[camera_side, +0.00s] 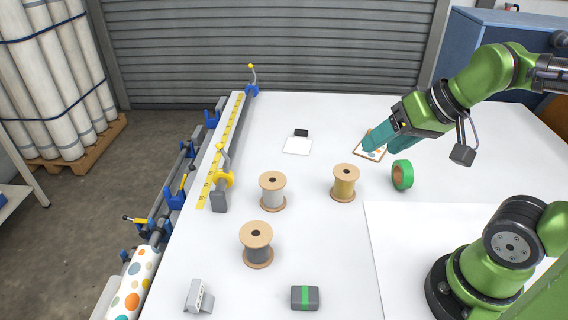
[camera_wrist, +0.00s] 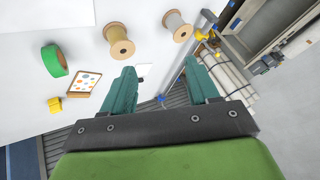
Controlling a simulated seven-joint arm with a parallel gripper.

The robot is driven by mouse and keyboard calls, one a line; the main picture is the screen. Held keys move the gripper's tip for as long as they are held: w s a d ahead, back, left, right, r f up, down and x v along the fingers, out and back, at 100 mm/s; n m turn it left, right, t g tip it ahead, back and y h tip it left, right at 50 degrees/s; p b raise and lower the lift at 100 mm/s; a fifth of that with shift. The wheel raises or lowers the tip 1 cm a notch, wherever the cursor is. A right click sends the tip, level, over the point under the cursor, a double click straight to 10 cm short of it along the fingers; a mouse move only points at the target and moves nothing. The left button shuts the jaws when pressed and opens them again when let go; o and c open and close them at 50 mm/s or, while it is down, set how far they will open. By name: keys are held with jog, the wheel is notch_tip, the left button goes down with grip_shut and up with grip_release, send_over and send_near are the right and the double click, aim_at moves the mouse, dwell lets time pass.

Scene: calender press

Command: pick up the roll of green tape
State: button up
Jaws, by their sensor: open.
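The roll of green tape (camera_side: 402,175) stands on its edge on the white table, right of the gold spool. In the wrist view the green tape (camera_wrist: 54,61) is at the upper left, left of my fingers. My gripper (camera_side: 387,142) is above the table, behind and slightly left of the tape in the side view. Its two teal fingers are apart in the wrist view (camera_wrist: 162,88), with nothing between them. The gripper is not touching the tape.
A gold spool (camera_side: 345,183), a silver spool (camera_side: 272,191) and a dark grey spool (camera_side: 257,244) stand on the table. A dotted card (camera_side: 369,153) lies partly behind my fingers. A yellow block (camera_wrist: 54,105) lies near the tape. A ruler rail (camera_side: 228,150) runs along the left.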

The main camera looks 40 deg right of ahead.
jog(key=w+d+f+m+g+h, duration=0.2)
jog(key=w+d+m+g, duration=0.15)
jog(key=d, duration=0.55)
jog(key=g, duration=0.4)
send_over(406, 162)
jog(key=f, duration=0.2)
jog(key=shift+n+t, duration=0.25)
jog(key=f, duration=0.6)
jog(key=s+f, duration=0.1)
jog(key=f, duration=0.3)
jog(key=shift+a, duration=0.15)
jog(key=shift+w+f, duration=0.25)
jog(key=shift+f, duration=1.25)
jog(key=shift+w+f, duration=0.2)
jog(key=shift+f, duration=1.3)
jog(key=shift+c, duration=0.2)
jog(key=c, duration=1)
